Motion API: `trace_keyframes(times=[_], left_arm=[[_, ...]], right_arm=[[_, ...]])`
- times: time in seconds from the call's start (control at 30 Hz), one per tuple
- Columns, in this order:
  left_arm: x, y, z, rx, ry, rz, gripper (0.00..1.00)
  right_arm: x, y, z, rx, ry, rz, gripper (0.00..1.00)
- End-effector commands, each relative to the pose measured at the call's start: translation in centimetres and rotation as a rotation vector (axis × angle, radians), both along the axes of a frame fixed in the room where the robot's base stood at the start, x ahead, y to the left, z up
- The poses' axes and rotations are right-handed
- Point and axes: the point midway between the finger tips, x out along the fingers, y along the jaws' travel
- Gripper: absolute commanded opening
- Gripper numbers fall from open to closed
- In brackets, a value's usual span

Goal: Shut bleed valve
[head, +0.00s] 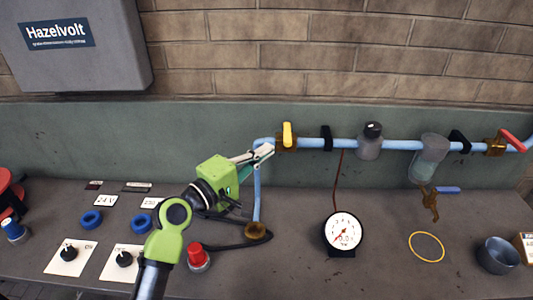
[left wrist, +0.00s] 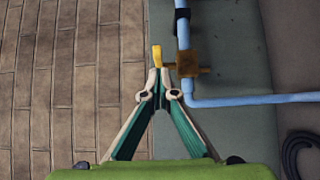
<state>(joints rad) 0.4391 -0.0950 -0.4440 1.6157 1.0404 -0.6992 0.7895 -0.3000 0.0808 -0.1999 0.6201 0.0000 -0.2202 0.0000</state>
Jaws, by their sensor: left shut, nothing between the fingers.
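Three valves show on the blue pipework, and no label tells me which is the bleed valve. A brass valve (head: 286,142) with an upright yellow handle (head: 287,131) sits at the left end of the pipe. A brass valve with a slanted red handle (head: 513,141) is at the far right. A brass valve with a level blue handle (head: 447,190) hangs below the glass bowl. My left gripper (head: 266,151) is shut and empty, just left of the yellow-handled valve. In the left wrist view its fingertips are right by the yellow handle (left wrist: 156,55); contact is unclear. My right gripper is out of view.
A pressure gauge (head: 343,232) stands on the bench below the pipe. A red button (head: 198,257) and a black hose lie near my left arm. A yellow ring (head: 426,247) and a grey cup (head: 497,255) are at the right. A grey Hazelvolt box (head: 75,65) hangs upper left.

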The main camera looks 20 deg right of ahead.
Motion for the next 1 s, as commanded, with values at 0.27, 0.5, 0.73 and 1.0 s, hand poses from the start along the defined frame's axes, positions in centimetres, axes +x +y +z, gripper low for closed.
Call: trace_keyframes(times=[0.27,0.5,0.73,1.0], left_arm=[[-4.1,-0.5,-0.2,-0.001,0.0,-0.002,0.0],[-7.9,-1.0,-0.3,-0.002,0.001,0.001,0.0],[-9.6,-1.2,-0.2,0.0,0.001,0.002,0.0],[-9.6,-1.2,-0.1,0.0,0.001,0.003,0.0]], right_arm=[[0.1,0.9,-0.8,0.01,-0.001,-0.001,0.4],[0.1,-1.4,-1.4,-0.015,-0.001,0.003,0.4],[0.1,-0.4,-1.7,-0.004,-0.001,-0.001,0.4],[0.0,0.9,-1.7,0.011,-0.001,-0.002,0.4]])
